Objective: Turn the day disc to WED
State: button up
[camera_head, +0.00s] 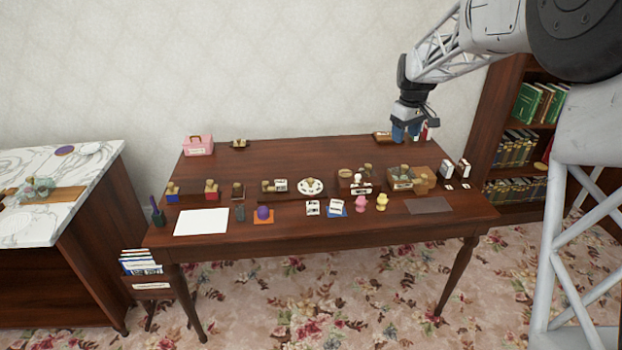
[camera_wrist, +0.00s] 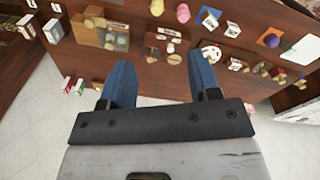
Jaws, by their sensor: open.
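A small white round disc (camera_head: 311,187) with dark marks around its edge and a tan knob at its middle lies near the middle of the table; it looks like the day disc. Its lettering is too small to read, so I cannot tell which day it shows. It also shows in the wrist view (camera_wrist: 211,53), beyond my right-hand finger. My gripper (camera_head: 406,132) is above the back right of the table, well apart from the disc. Its two blue fingers are spread and empty, as the wrist view (camera_wrist: 162,80) shows.
Left of the disc is a block with a white label (camera_head: 280,185); right of it stands a brown box with figures (camera_head: 346,184). An open wooden box (camera_head: 400,180) stands further right. White cards (camera_head: 313,208) lie in front. The table's back middle (camera_head: 300,155) is clear.

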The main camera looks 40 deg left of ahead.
jog(key=w+a+f+n, duration=0.1)
jog(key=a+f+n, duration=0.1)
jog(key=a+f, duration=0.5)
jog(key=w+a+f+n, duration=0.1)
jog(key=a+f, duration=0.2)
jog(key=a, duration=0.7)
jog(key=n, duration=0.3)
send_over(310, 179)
jog(key=shift+g, duration=0.3)
notch_tip(310, 179, down, 12)
jog(key=shift+d, duration=0.1)
jog(key=shift+f, duration=0.2)
jog(key=shift+f, duration=3.7)
jog(key=shift+c, duration=0.4)
jog(key=c, duration=0.8)
jog(key=shift+c, duration=0.2)
